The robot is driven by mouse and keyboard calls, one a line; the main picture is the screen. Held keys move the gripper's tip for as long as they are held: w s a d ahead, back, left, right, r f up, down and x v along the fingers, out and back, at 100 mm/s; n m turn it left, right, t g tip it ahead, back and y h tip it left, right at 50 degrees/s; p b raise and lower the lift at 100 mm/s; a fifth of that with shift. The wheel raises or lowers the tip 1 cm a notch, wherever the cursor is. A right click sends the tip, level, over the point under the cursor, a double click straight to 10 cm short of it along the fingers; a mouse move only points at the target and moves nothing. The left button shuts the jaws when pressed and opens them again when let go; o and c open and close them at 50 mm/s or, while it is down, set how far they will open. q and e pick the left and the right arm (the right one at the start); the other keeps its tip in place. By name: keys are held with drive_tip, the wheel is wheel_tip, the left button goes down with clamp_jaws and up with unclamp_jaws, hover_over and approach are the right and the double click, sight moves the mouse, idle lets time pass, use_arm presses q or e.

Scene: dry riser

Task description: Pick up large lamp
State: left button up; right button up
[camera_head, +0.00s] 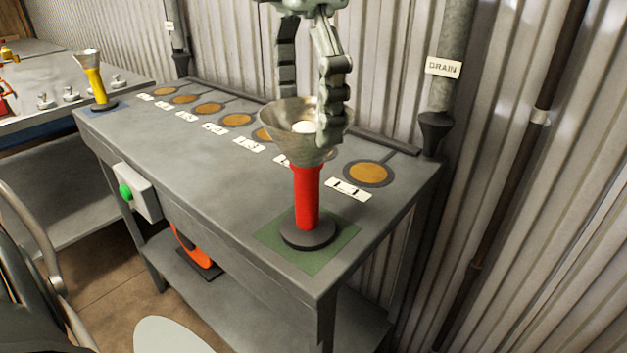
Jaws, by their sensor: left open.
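The large lamp (307,197) stands upright on a green mat (335,243) at the near right end of the grey bench. It has a dark round base, a red stem and a wide metal funnel-shaped head with a pale bulb inside. My left gripper (308,140) comes down from above, its fingers apart. One finger overlaps the right part of the lamp's head in the picture; the other is above and behind the head's left part. I cannot tell whether either finger touches it. My right gripper is not in view.
The bench (225,165) carries a row of orange discs with white labels along its back. A smaller yellow-stemmed lamp (96,80) stands at the far left. A corrugated wall and a drain pipe (447,85) rise close behind. The bench's front middle is clear.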

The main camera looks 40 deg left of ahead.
sight(307, 155)
use_arm(q)
wheel_tip(307, 155, down, 6)
drive_tip(key=shift+r, duration=0.1)
drive_tip(key=c, duration=1.7)
